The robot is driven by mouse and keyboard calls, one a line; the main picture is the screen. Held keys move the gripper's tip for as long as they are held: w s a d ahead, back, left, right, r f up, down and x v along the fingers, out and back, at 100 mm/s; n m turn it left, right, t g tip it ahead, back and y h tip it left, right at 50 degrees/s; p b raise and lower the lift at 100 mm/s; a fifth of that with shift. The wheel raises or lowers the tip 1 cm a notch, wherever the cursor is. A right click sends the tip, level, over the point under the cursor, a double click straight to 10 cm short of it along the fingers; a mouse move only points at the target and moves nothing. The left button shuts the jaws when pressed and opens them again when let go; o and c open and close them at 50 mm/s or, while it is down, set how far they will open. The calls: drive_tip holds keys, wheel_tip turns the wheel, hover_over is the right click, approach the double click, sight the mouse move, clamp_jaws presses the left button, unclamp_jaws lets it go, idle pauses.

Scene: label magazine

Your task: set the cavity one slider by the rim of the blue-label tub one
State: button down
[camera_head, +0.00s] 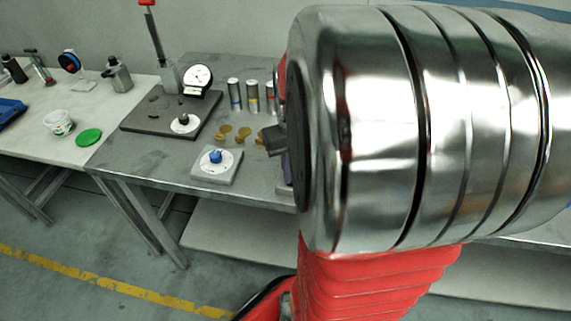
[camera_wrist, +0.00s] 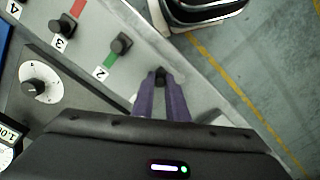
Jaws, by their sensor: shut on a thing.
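In the wrist view the purple fingers of my gripper (camera_wrist: 161,94) are shut on a small dark slider knob (camera_wrist: 160,75) at the panel's lower right end. Its number and any coloured strip are hidden, but it stands in line after the slider marked 2 (camera_wrist: 121,43), so it appears to be cavity one. The panel (camera_wrist: 150,52) is pale grey. In the head view my arm hides the panel and most of my gripper; a bit of purple finger (camera_head: 285,172) shows. A small can with a blue band (camera_head: 234,95) stands upright on the table; I cannot tell if it is tub one.
The slider marked 3 (camera_wrist: 63,25) has a red strip, and 2 a green one. A black-knobbed dial (camera_wrist: 39,84) lies left of the panel. Cans with yellow (camera_head: 252,98) and red bands stand beside the blue-banded one. A blue-knobbed dial plate (camera_head: 217,165) sits near the table's front edge.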

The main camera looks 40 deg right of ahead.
drive_tip(key=shift+s+a, duration=0.15)
drive_tip(key=c, duration=1.7)
unclamp_jaws()
drive_tip(key=shift+c, duration=0.2)
wheel_tip(320, 180, up, 14)
drive_tip(key=shift+f, duration=0.15)
